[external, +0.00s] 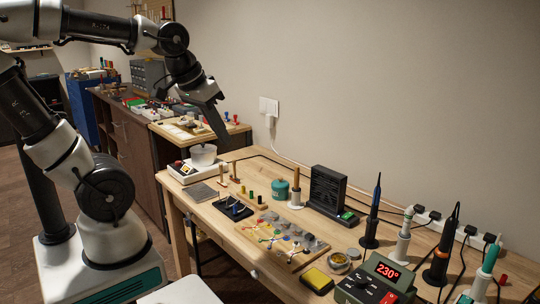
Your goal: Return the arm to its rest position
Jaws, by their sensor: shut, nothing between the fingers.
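My gripper (222,136) points downward, shut and empty. In this view its tip appears close to a small clear cup (203,155) on a white device (184,173). I cannot tell whether the tip touches anything or how high it is above the bench. The space between the fingers is too small to see.
A board with coloured parts (283,240), a black fume unit (327,188), a soldering station showing 230° (375,280) and several upright irons (371,225) crowd the bench. A cable runs from the wall socket (269,106). Open floor (22,230) lies left.

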